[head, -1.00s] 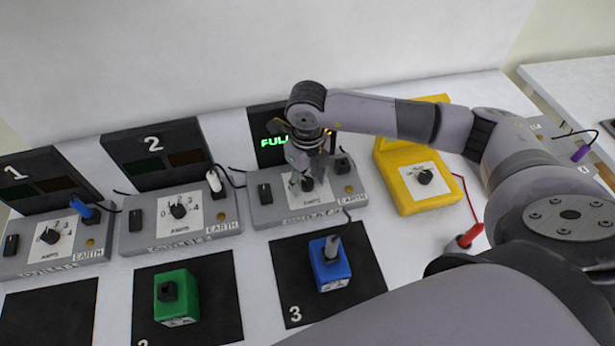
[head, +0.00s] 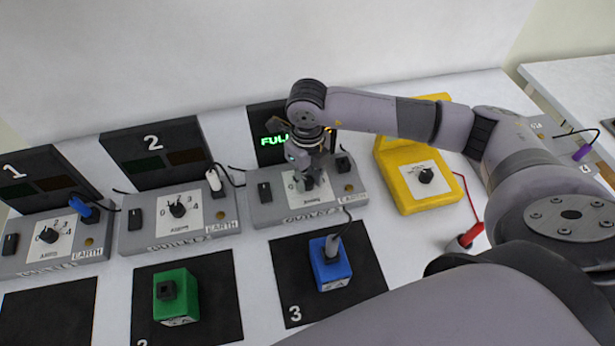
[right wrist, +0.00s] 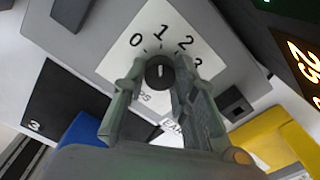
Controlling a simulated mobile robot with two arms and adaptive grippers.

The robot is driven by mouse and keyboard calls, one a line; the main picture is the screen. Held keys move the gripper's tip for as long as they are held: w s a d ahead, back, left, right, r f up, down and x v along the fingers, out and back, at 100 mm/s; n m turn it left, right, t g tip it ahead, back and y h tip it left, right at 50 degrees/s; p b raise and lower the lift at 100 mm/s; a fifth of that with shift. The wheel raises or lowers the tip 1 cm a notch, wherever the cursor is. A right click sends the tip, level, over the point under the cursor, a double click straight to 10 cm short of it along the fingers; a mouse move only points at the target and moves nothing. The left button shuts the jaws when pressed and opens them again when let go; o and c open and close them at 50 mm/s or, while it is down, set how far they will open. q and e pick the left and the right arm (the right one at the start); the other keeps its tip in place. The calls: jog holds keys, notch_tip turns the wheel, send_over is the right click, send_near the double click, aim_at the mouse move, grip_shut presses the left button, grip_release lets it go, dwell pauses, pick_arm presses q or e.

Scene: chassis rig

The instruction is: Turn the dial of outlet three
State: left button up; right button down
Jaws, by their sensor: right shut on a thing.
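The dial of outlet three (right wrist: 160,72) is a round black knob on a white scale plate with numbers. In the right wrist view its white mark points up between the 1 and the 2. My right gripper (right wrist: 156,80) is shut on the dial, one finger on each side. In the head view the right gripper (head: 308,180) comes down over the grey outlet three box (head: 263,215) and hides the dial. The display (head: 268,150) behind it shows green letters, "FUL", the rest hidden by my arm. My left gripper is not in view.
Outlets one (head: 25,265) and two (head: 150,240) stand to the left. A blue block (head: 330,272) with a grey plug sits on black mat 3 (head: 365,285); a green block (head: 175,310) is on another mat. A yellow meter (head: 425,195) stands right, with a red clip (head: 468,237).

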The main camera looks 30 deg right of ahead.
jog(key=n+b, duration=0.2)
jog(key=b, duration=0.1)
jog(key=n+b, duration=0.1)
jog(key=n, duration=0.1)
jog(key=shift+f+b, duration=0.25)
jog(key=shift+b, duration=0.15)
jog(key=shift+r+n+b, duration=0.2)
jog(key=shift+n+b, duration=1.55)
jog(key=shift+n, duration=0.05)
jog(key=c, duration=1.3)
grip_release()
